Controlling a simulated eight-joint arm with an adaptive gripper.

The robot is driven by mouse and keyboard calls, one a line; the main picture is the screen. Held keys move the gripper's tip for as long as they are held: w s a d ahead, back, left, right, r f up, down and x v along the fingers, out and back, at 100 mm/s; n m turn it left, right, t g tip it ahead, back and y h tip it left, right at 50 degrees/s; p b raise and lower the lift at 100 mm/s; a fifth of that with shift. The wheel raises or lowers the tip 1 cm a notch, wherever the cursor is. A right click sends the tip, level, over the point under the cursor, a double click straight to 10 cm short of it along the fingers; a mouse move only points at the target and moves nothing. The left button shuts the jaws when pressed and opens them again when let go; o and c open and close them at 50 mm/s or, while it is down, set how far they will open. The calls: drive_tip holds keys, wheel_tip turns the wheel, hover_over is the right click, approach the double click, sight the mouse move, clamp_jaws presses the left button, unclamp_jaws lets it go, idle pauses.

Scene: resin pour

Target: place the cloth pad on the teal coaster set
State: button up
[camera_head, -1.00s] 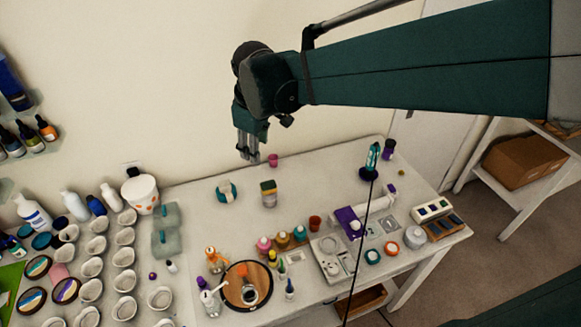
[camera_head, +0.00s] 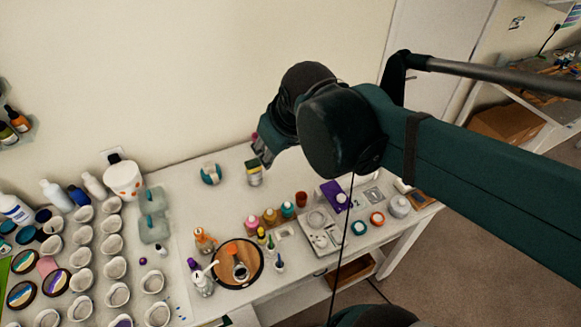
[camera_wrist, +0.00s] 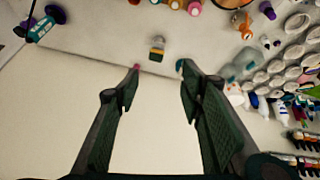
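My gripper (camera_wrist: 157,70) is open and empty in the wrist view, its two dark fingers wide apart above the table. In the head view the arm's wrist hides most of it. A round teal piece with a white band (camera_head: 210,173) lies at the back of the table; it looks like the coaster set, but I cannot be sure. In the wrist view, a teal edge (camera_wrist: 180,65) shows beside the right finger. A small block with yellow and dark layers (camera_head: 254,173) stands right of the teal piece, and between the fingers (camera_wrist: 157,48) in the wrist view. I cannot clearly identify the cloth pad.
Two pale grey-green slabs (camera_head: 152,200) and many white cups (camera_head: 112,244) fill the left. A round wooden board (camera_head: 238,264) with a jar, small bottles (camera_head: 270,217) and a white tray (camera_head: 322,232) stand in front. The table around the teal piece is clear.

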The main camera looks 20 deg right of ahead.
drive_tip(key=s+d+f+m+t, duration=0.1)
drive_tip(key=s+f+m, duration=0.1)
drive_tip(key=s, duration=0.4)
drive_tip(key=shift+d+m, duration=0.2)
drive_tip(key=shift+m, duration=0.2)
